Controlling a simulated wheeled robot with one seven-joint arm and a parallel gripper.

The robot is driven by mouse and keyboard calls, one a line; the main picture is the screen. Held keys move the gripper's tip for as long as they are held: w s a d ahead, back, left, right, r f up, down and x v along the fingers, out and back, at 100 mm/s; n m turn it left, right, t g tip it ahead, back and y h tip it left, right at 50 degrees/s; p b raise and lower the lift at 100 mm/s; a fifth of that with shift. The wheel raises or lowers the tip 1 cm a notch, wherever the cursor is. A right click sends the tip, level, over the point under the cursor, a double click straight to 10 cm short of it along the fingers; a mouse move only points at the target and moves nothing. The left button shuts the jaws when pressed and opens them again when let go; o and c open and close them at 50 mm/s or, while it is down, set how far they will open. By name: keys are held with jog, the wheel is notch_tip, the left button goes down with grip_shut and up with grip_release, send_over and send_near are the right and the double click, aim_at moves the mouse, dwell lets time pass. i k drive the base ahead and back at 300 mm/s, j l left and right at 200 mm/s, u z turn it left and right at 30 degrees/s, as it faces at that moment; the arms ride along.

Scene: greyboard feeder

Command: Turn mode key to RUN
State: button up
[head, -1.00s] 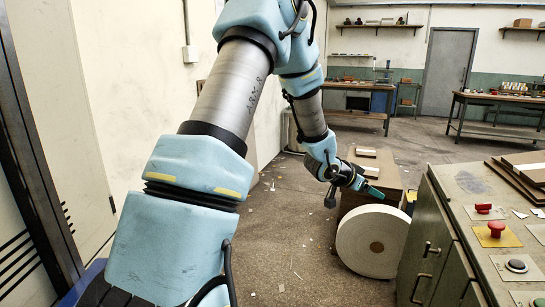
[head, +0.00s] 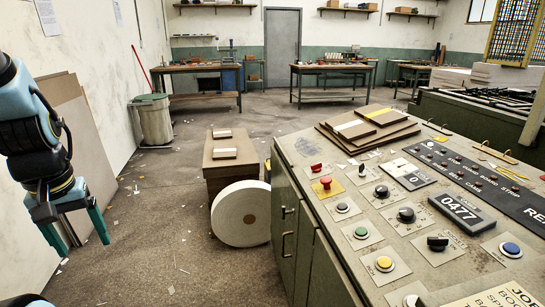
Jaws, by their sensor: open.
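A grey control panel (head: 337,200) fills the right of the head view. It carries several black rotary knobs: a small one (head: 382,191) by a small label plate, a larger one (head: 406,214) left of the counter, and one (head: 438,242) nearer me. Their lettering is too small to read, so I cannot tell which is the mode key or where it points. My gripper (head: 83,248) hangs at the far left over the floor, well apart from the panel. Its two green fingers are spread and empty, pointing down.
The panel has a red mushroom button (head: 325,182), a green button (head: 361,233), a blue button (head: 511,249) and a counter (head: 461,212). Brown boards (head: 376,128) lie at its back. A white roll (head: 240,214) stands left of the cabinet.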

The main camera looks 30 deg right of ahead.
aim_at(362, 174)
jog(key=i+l+z, duration=0.1)
jog(key=z, duration=0.35)
jog(key=i+z, duration=0.2)
jog(key=z, duration=0.2)
jog(key=i+z, duration=0.15)
jog(key=z, duration=0.3)
jog(key=i+j+z, duration=0.15)
jog(key=i+j, duration=0.15)
jog(key=i, duration=0.2)
jog(key=i+j+z, duration=0.15)
jog(key=i+j, duration=0.2)
jog(key=i, duration=0.15)
